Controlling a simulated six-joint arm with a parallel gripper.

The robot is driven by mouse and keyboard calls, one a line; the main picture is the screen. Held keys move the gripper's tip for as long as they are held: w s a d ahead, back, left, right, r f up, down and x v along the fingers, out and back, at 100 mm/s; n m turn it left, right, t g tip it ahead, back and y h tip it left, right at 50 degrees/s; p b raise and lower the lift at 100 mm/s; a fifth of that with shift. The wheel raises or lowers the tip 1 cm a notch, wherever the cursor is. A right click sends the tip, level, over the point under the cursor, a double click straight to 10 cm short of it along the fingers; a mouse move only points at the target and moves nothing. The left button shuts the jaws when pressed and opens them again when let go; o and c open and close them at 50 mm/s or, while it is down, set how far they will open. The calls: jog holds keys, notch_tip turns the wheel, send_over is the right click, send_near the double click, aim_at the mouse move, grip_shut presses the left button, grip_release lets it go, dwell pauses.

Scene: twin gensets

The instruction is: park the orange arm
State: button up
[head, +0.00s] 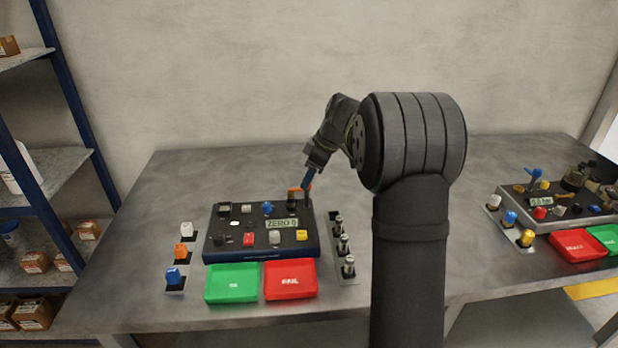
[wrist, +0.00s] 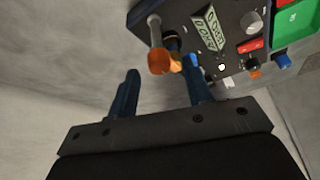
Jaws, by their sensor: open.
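The orange arm (head: 298,190) is a short bar at the back right corner of the dark control panel (head: 262,255), beside a grey post. In the wrist view the orange arm (wrist: 160,62) shows end-on, with the grey post (wrist: 154,28) and a dark knob with a brass band close to it. My gripper (head: 309,181) is just above the orange arm in the head view. In the wrist view its two blue fingers (wrist: 162,82) are apart, with the orange arm beyond the gap. Nothing is between the fingers. I cannot tell whether a finger touches the arm.
The panel has a display (head: 281,223) reading ZERO 0 and several knobs and switches. Green (head: 232,284) and red (head: 290,279) trays lie in front. Knobs stand left, metal plugs (head: 348,266) right. A second panel (head: 560,208) is far right. The table's back left is clear.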

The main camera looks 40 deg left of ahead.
jog(key=shift+a+f, duration=0.15)
jog(key=shift+f, duration=0.35)
jog(key=c, duration=1)
